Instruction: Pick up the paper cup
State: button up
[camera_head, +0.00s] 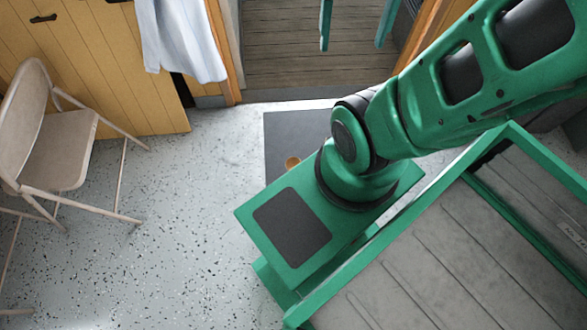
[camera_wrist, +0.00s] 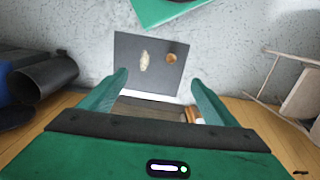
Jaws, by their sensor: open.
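A small round brown thing (camera_head: 292,162) sits on a dark flat mat (camera_head: 285,130), partly hidden by my arm in the head view. It also shows in the wrist view (camera_wrist: 171,58) and may be the paper cup seen from above, but it is too small to be sure. My gripper (camera_wrist: 158,77) is open and empty, with its two teal fingers wide apart. The round thing lies well beyond the fingertips. In the head view the fingers of my gripper (camera_head: 354,46) enter from the top edge, apart from the mat.
A pale elongated thing (camera_wrist: 144,61) lies beside the round one on the mat. A beige folding chair (camera_head: 62,150) stands at left. A light cloth (camera_head: 180,40) hangs by a wooden post (camera_head: 222,50). Speckled floor (camera_head: 170,230) is clear between chair and mat.

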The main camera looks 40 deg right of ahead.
jog(key=w+d+f+h, duration=0.1)
jog(key=w+d+f, duration=0.4)
jog(key=w, duration=0.4)
jog(key=w+d+f+h, duration=0.1)
jog(key=w+d+f, duration=0.2)
jog(key=w+f, duration=0.5)
jog(key=w+d+f+g, duration=0.1)
jog(key=w+d+f, duration=0.2)
jog(key=w+f, duration=0.65)
jog(key=t+y, duration=0.1)
jog(key=y, duration=0.1)
send_over(293, 166)
jog(key=s+a, duration=0.2)
notch_tip(293, 166, down, 56)
jog(key=shift+d+f, duration=0.2)
jog(key=shift+f, duration=5.5)
